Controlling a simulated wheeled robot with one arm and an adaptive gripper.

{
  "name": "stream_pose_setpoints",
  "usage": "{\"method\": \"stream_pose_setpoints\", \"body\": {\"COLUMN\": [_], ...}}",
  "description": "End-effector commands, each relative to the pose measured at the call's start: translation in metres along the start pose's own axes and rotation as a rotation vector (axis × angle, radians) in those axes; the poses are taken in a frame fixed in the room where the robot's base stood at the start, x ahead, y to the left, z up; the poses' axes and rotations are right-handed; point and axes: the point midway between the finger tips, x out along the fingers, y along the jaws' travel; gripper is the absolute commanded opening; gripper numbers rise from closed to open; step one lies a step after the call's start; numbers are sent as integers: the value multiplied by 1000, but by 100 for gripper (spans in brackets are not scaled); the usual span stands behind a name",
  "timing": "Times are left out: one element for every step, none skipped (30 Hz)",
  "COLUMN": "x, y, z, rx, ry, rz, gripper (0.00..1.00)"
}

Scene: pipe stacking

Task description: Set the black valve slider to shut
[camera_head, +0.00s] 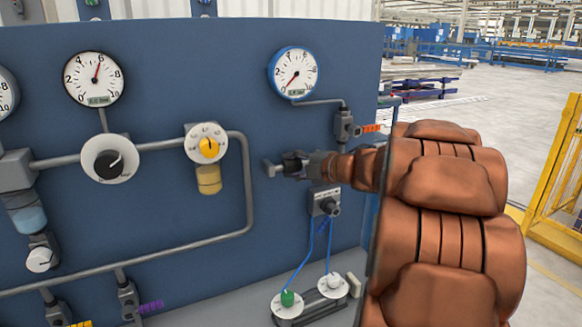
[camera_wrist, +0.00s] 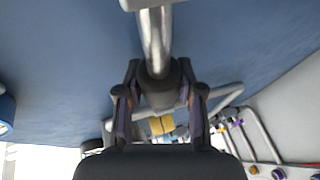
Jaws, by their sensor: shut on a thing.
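The black valve slider (camera_wrist: 160,88) is a dark sleeve on a shiny metal rod (camera_wrist: 153,40) in the wrist view. The two fingers of my gripper (camera_wrist: 160,70) are on either side of it, shut on it. In the head view my gripper (camera_head: 302,163) reaches in from the right to the blue panel. The grey end piece (camera_head: 269,168) of the rod shows just left of it. The fingers and my arm hide most of the slider there.
The blue panel (camera_head: 180,90) carries gauges, pipes and dials. A blue-rimmed gauge (camera_head: 293,73) and a grey valve with an orange handle (camera_head: 370,128) sit above my gripper. A grey box with blue tubes (camera_head: 325,202) is just below. A yellow fence (camera_head: 560,170) stands at the right.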

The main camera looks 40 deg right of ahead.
Motion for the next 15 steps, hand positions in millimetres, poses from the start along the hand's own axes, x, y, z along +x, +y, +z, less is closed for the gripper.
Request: {"method": "stream_pose_setpoints", "body": {"x": [2,2,2,2,2,2,2,1,1,1,1,1,1,1,1], "y": [-1,-1,-1,-1,-1,-1,-1,-1,-1,-1,-1,-1,-1,-1,-1], "z": [-4,-4,-4,-4,-4,-3,-3,-3,-3,-2,-2,-2,-2,-2,-2], "rx": [-1,-1,-1,-2,-1,-1,-1,-1,-1,-1,-1,-1,-1,-1,-1], "ry": [10,11,11,11,11,10,10,9,8,7,6,6,6,6,6], "rz": [-3,-3,-3,-3,-3,-3,-3,-2,-2,-2,-2,-2,-2,-2,-2], "gripper": [0,0,41,44,47,51,55,58,62,63,63,63,63,63,63]}}
